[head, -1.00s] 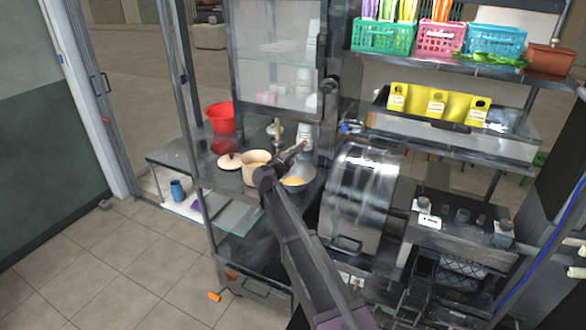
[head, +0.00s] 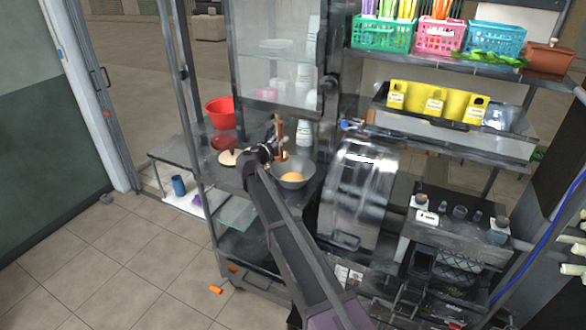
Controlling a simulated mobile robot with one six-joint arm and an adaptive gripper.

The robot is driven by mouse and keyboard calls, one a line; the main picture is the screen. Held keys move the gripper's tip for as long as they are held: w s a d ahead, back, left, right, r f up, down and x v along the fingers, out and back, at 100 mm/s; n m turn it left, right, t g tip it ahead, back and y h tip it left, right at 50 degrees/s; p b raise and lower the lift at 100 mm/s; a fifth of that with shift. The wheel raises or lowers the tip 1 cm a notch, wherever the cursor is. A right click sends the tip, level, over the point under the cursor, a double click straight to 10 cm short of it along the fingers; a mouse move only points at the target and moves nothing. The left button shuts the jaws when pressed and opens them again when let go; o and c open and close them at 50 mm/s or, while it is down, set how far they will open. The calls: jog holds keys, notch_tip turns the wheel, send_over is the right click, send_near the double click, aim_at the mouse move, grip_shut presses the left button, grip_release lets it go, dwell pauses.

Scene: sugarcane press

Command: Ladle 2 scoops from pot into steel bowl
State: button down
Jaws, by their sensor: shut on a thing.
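The steel bowl (head: 307,170) stands on the counter just right of my gripper, with yellowish contents in it. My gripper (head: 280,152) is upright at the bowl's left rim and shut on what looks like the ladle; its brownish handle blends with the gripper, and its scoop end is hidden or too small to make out. The pot is hidden behind my arm. A pale lid (head: 228,158) lies on the counter to the left.
A red bowl (head: 221,112) stands at the back left, with a dark red one in front of it. A glass cabinet (head: 275,50) rises behind the counter. A large steel drum (head: 358,190) stands close right of the bowl.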

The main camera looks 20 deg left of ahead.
jog(key=shift+r+p, duration=1.3)
jog(key=shift+r, duration=0.15)
jog(key=shift+a, duration=0.1)
